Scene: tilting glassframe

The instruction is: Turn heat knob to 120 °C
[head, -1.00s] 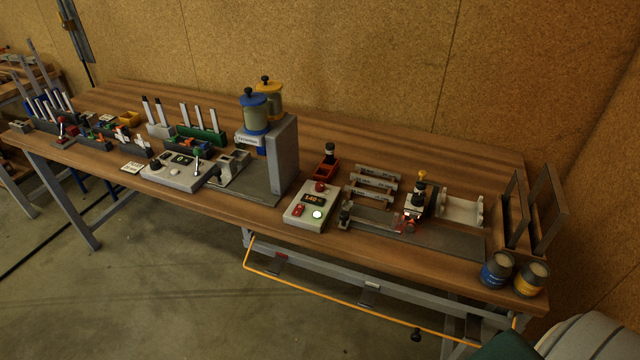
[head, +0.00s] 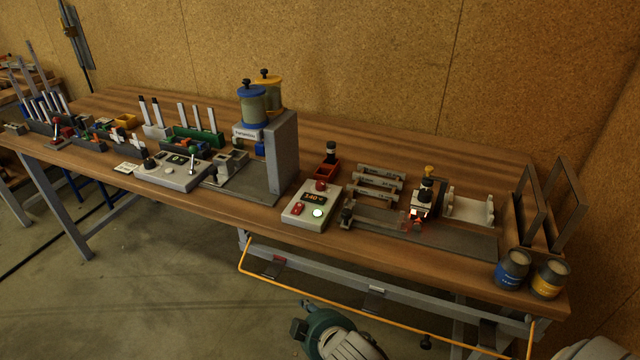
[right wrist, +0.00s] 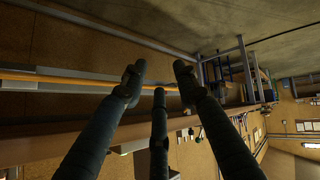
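A pale control box (head: 297,222) stands near the table's front edge, right of the grey dispenser. Its small dark display (head: 313,198) seems to read about 140, though the digits are tiny. A red knob (head: 321,185) sits at its back, a red switch (head: 298,208) at its left and a lit greenish button (head: 317,212) at its front. No label marks the heat knob legibly. My right gripper (head: 303,318) is below and in front of the table edge, apart from the box. In the right wrist view its dark fingers (right wrist: 159,73) are spread and empty. My left gripper is not in view.
A second control box (head: 175,178) with a black knob and lever stands left of the grey dispenser (head: 282,150). A heater-like device (head: 424,198) glows red at right. Two cans (head: 513,268) stand at the right corner. An orange bar (head: 380,317) runs below the table front.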

